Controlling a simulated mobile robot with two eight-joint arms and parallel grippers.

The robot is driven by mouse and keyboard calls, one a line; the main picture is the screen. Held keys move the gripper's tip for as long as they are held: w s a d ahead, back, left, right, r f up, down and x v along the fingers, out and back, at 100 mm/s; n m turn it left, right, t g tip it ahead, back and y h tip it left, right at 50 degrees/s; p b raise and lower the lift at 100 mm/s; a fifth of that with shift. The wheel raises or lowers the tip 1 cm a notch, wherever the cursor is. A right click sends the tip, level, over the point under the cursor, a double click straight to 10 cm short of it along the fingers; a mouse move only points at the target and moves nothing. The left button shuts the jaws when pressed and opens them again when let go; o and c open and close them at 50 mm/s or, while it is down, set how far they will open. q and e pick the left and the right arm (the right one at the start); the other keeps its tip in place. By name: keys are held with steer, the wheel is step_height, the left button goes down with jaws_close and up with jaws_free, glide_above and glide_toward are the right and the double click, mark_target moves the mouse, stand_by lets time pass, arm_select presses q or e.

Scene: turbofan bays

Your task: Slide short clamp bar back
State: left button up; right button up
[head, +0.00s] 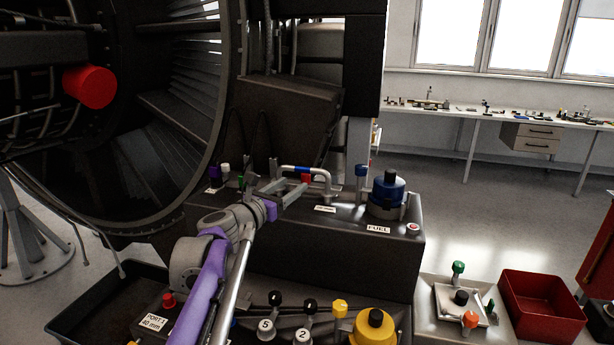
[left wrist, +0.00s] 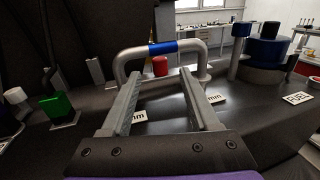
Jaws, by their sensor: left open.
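A silver U-shaped bar with a blue grip sleeve (head: 297,168), likely the clamp bar, stands on the black bench top. In the left wrist view the bar (left wrist: 163,47) spans the picture just beyond my fingertips, with both legs upright. A small red cylinder (left wrist: 160,66) shows under the bar. My left gripper (head: 288,187) is open and points at the bar; its two fingers (left wrist: 160,76) are apart with nothing between them. I cannot tell whether the fingertips touch the bar. My right gripper is not in view.
A blue-capped fitting (head: 387,190) stands right of the bar by the FUEL label (head: 378,230). A green block (left wrist: 57,105) stands left of my fingers. Several knobs and a yellow cap (head: 374,328) are on the lower front shelf. A red bin (head: 541,307) is at lower right.

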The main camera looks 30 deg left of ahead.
mark_target(303, 178)
arm_select(q)
steer(key=w, duration=0.8)
steer(key=shift+f, duration=0.2)
jaws_close()
stand_by(1.0)
